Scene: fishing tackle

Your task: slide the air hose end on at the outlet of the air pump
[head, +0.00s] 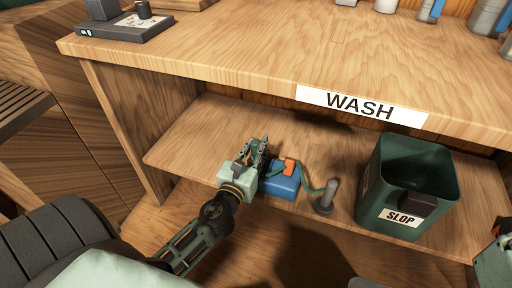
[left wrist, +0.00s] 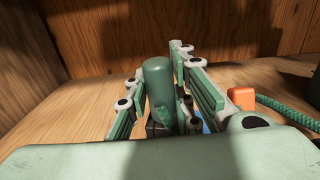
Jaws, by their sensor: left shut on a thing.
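The blue air pump (head: 284,184) sits on the lower shelf, just right of my left gripper. My left gripper (head: 262,148) is shut on the green air hose end (left wrist: 158,85), which stands up between the fingers in the left wrist view. The green hose (head: 309,190) runs past an orange piece (head: 290,166) at the pump to a grey cylinder (head: 326,197). The orange piece also shows in the left wrist view (left wrist: 241,98). The pump's outlet cannot be made out.
A dark green slop bin (head: 390,222) stands on the lower shelf to the right. The upper counter (head: 235,45) with the WASH label (head: 361,104) overhangs the shelf. Bare shelf lies left of my left gripper.

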